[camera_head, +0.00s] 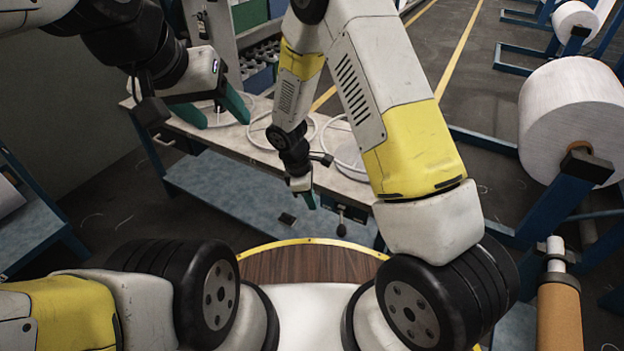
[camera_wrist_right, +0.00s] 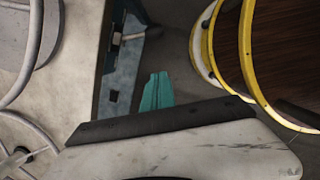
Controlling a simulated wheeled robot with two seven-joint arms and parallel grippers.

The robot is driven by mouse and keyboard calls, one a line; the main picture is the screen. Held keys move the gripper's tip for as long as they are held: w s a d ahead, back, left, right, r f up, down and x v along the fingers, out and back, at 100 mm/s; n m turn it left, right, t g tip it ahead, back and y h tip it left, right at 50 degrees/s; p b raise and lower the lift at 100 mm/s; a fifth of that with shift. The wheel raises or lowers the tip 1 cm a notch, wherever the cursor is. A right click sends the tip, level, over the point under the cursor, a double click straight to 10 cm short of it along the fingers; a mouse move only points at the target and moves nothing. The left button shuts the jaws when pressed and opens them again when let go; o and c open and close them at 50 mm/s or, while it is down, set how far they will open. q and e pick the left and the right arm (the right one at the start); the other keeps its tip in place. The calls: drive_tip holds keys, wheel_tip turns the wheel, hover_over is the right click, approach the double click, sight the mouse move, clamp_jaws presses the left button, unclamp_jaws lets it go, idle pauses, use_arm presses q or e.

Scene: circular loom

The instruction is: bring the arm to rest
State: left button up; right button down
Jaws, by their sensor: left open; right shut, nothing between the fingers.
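My right arm reaches down across the middle of the head view. My right gripper (camera_head: 307,199) hangs in front of the workbench's near edge, pointing down, with its green fingers together and nothing between them. In the right wrist view its green fingers (camera_wrist_right: 157,90) are also closed and empty, over dark floor beside the bench. My left gripper (camera_head: 213,108) is at the upper left over the bench's left end, with its green fingers spread apart. I see nothing held between them.
The workbench (camera_head: 232,139) carries white hose-like rings (camera_head: 262,131), with a blue lower shelf (camera_head: 225,190) below. A shelf with bins (camera_head: 258,78) stands behind. Large white rolls (camera_head: 570,110) on blue stands fill the right. A brown roll (camera_head: 559,315) stands at lower right.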

idle(0.3)
drive_tip(key=s+d+r+m+t+y, duration=0.1)
drive_tip(key=d+r+m, duration=0.35)
drive_tip(key=r, duration=0.75)
drive_tip(key=s+d+r+m+t+y, duration=0.15)
drive_tip(key=d+r+m, duration=0.3)
drive_tip(key=r, duration=0.75)
drive_tip(key=s+d+r+m+t+y, duration=0.2)
drive_tip(key=s+r+m, duration=0.6)
drive_tip(key=s+r, duration=0.4)
drive_tip(key=d+r+t, duration=0.1)
drive_tip(key=d, duration=0.1)
drive_tip(key=shift+s+d+r+t, duration=0.25)
drive_tip(key=shift+s+d+t, duration=0.1)
